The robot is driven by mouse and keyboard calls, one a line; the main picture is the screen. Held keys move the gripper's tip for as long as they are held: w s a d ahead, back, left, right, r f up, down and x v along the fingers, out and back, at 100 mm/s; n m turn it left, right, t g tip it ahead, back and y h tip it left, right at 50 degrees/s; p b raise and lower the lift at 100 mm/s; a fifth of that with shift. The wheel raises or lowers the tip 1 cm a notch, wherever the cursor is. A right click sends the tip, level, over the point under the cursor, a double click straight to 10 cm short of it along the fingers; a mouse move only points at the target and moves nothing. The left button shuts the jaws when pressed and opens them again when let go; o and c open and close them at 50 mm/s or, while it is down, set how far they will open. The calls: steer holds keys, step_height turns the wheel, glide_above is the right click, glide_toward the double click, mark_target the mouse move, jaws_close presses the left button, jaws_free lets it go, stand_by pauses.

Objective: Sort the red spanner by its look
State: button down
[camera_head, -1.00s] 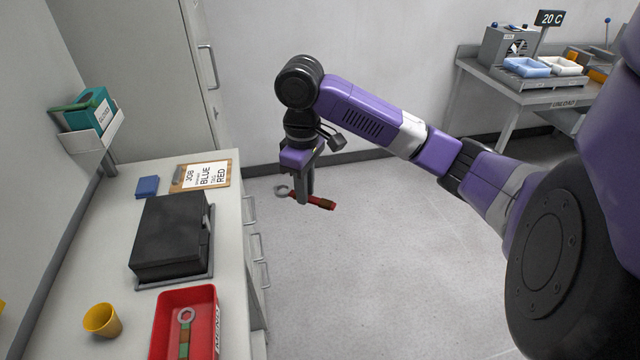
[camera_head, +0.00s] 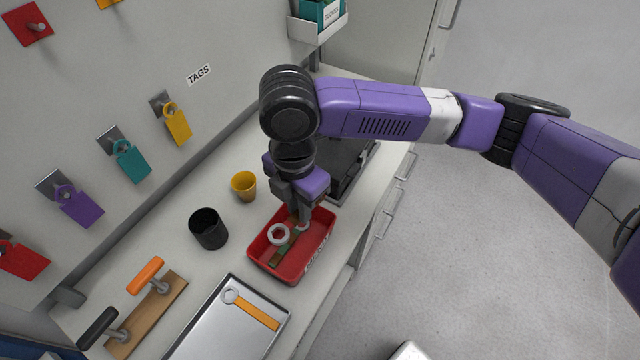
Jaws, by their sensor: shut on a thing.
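My gripper (camera_head: 300,218) is above the red bin (camera_head: 318,250), shut on the red spanner. The held spanner's pale ring end (camera_head: 278,234) shows to the left of the fingers; its handle is mostly hidden by the gripper. Whether it touches the bin or its contents I cannot tell. In the bin lies another spanner (camera_head: 276,258) with a green and brown handle. A label on the bin's right wall is not clearly readable. A metal tray (camera_head: 207,332) near the front holds a spanner with an orange handle (camera_head: 256,311).
A black cup (camera_head: 208,229) and a yellow cup (camera_head: 243,186) stand left of the bin. A wooden board (camera_head: 170,297) carries orange and black handles. A dark box (camera_head: 352,163) is partly hidden behind my arm. Coloured tags, including a purple one (camera_head: 82,208), hang on the wall.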

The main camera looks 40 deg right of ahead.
steer(key=shift+w+a+f+n, duration=0.15)
steer(key=shift+a+n, duration=0.2)
steer(key=shift+n, duration=0.65)
steer(key=shift+f+b, duration=5.2)
steer(key=shift+f, duration=1.75)
steer(key=c, duration=1.3)
jaws_free()
steer(key=shift+o, duration=0.5)
steer(key=o, duration=0.4)
steer(key=shift+o, duration=0.2)
steer(key=shift+r, duration=0.1)
